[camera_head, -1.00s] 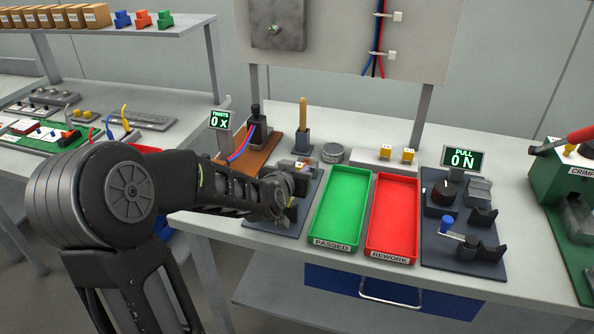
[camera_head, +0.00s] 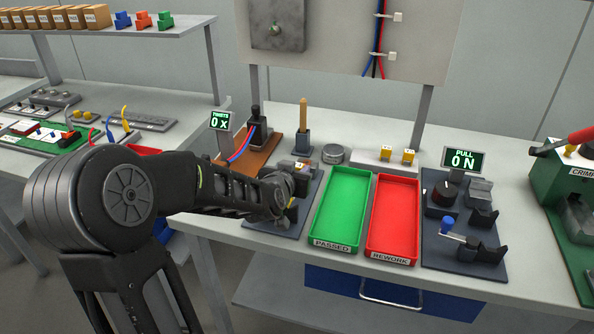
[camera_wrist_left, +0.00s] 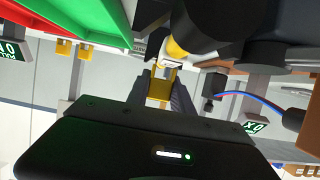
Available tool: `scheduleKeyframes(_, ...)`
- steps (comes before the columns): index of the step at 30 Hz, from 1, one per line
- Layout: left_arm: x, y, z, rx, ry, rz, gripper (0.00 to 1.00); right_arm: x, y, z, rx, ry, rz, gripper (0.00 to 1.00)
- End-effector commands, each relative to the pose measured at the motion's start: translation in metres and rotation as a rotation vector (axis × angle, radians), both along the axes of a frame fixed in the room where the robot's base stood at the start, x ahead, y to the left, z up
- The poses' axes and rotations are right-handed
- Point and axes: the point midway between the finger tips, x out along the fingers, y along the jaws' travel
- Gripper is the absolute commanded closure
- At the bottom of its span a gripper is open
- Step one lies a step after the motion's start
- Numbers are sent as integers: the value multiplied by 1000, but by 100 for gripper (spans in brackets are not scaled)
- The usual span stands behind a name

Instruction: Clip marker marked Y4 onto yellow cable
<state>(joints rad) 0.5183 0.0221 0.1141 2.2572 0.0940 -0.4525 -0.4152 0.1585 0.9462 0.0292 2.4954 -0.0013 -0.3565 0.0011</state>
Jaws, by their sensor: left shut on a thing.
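My left gripper (camera_wrist_left: 161,82) is shut on a small yellow marker (camera_wrist_left: 159,91) in the left wrist view, which shows the scene upside down. Its lettering cannot be read. A yellow cable piece (camera_wrist_left: 177,49) with a white band lies just beyond the fingertips, beside a large black cylindrical part. I cannot tell whether marker and cable touch. In the head view my left arm reaches from the left over a dark fixture plate (camera_head: 262,226); the hand hides most of the fixture and the fingertips. My right gripper is not in view.
A green PASSED tray (camera_head: 341,209) and a red REWORK tray (camera_head: 393,218) stand empty to the right. Two yellow blocks sit on a white stand (camera_head: 384,166) behind them. A pull tester (camera_head: 462,240) is farther right. A wooden-handled tool (camera_head: 303,122) stands behind the fixture.

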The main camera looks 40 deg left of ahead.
Motion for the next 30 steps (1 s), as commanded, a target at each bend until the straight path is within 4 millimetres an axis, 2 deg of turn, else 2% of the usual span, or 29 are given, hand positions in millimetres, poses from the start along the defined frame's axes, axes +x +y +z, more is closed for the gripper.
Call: scheduleKeyframes(30, 0, 0, 0, -1, 0, 0, 100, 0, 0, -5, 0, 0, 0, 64)
